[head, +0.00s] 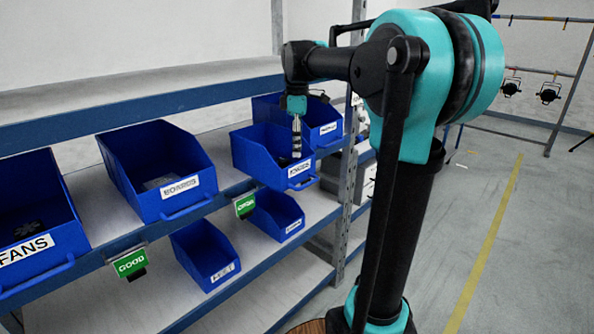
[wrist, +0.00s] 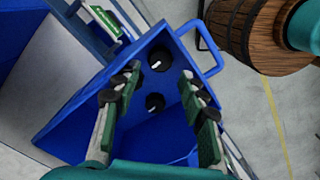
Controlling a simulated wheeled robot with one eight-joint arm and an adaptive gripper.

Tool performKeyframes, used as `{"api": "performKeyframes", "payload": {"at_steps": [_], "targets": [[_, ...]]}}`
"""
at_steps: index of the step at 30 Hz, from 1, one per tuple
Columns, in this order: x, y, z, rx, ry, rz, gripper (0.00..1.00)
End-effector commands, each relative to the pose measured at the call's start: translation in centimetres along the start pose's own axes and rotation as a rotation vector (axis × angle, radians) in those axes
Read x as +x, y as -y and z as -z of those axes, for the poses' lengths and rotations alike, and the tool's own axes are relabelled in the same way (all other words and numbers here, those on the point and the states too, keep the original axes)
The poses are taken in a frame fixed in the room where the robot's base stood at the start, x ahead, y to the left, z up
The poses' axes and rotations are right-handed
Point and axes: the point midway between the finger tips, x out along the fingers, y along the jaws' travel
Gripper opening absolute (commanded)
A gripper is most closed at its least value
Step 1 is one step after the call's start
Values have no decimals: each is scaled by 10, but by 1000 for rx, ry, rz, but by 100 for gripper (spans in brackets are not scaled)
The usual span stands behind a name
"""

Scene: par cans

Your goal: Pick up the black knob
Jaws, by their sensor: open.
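Black knobs with white marks lie in a blue bin in the wrist view. One knob (wrist: 160,59) lies toward the bin's handle end, and another knob (wrist: 155,102) lies nearer my gripper's base. My gripper (wrist: 160,80) is open, its green-padded fingers spread on either side of the knobs, with nothing held between them. In the head view, my gripper (head: 297,150) points down into the blue bin (head: 255,165) on the upper shelf. The knobs are hidden from the head view.
Other blue bins stand on the shelf, including one labelled BOARDS (head: 160,205) and one labelled FANS (head: 35,265). A grey shelf post (head: 348,170) stands right of the bin. A wooden barrel (wrist: 262,35) shows in the wrist view. The floor at right is largely clear.

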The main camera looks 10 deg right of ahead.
Motion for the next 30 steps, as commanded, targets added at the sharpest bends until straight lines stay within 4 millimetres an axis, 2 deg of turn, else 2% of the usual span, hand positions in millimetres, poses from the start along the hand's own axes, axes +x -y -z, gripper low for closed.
{"api": "performKeyframes", "payload": {"at_steps": [7,16,26,30], "targets": [[17,0,0,0,0,0,42],[58,0,0,0,0,0,42],[65,0,0,0,0,0,42],[64,0,0,0,0,0,25]]}}
